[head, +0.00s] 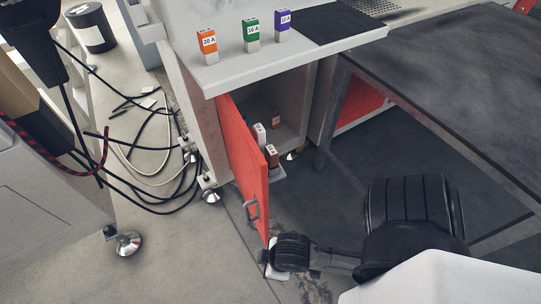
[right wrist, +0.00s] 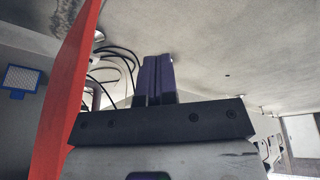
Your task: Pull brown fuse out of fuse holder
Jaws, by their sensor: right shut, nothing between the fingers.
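The brown fuse (head: 271,153) with a pale label stands inside the low cabinet, just past the edge of the open red door. It appears to sit on the fuse holder (head: 279,172), which is mostly hidden by the door. My right arm comes in from the lower right, and its wrist is near the bottom of the door. Its fingers cannot be made out in the head view. In the right wrist view, my right gripper (right wrist: 158,78) is shut and empty, with the red door (right wrist: 68,90) close to its left. No fuse shows there.
Orange (head: 207,45), green (head: 251,33) and purple (head: 282,23) fuses stand on the white counter above. A white-topped fuse (head: 259,133) is behind the brown one. The red door (head: 243,165) has a metal handle (head: 251,209). Loose cables (head: 150,140) lie on the floor at left.

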